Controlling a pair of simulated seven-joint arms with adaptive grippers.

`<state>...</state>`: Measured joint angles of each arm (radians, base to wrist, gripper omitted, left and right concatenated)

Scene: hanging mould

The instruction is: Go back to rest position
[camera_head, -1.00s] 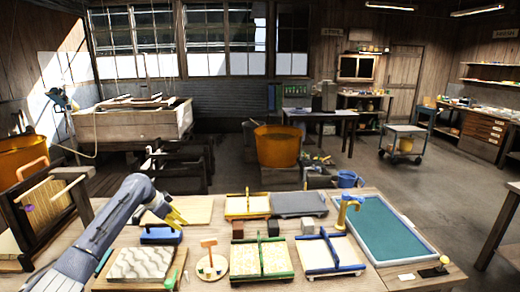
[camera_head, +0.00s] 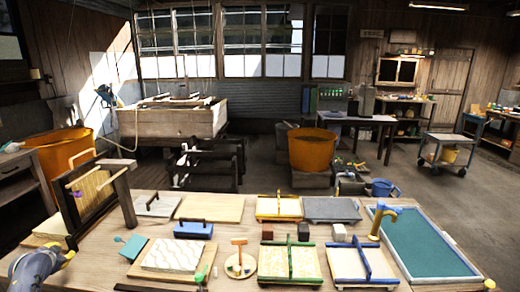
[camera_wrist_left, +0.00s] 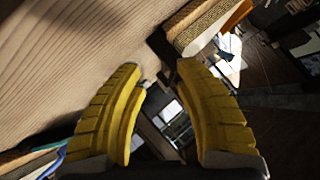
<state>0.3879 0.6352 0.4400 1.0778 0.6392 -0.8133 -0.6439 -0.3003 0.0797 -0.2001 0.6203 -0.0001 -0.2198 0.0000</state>
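A wooden rack (camera_head: 122,200) stands at the left of the workbench, with a tan ribbed mould (camera_head: 88,186) hanging in it and a small purple piece at its side. My left gripper (camera_head: 69,258) is low at the left edge in the head view, in front of the rack and apart from it. The left wrist view shows its yellow fingers (camera_wrist_left: 158,72) spread, with nothing between them.
The workbench holds a white wavy pad on a board (camera_head: 172,257), a blue-topped block (camera_head: 193,230), a round dish (camera_head: 240,266), a green-barred mould (camera_head: 289,264), a blue-barred mould (camera_head: 361,265) and a teal vat (camera_head: 428,246). An orange tub (camera_head: 313,151) stands behind.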

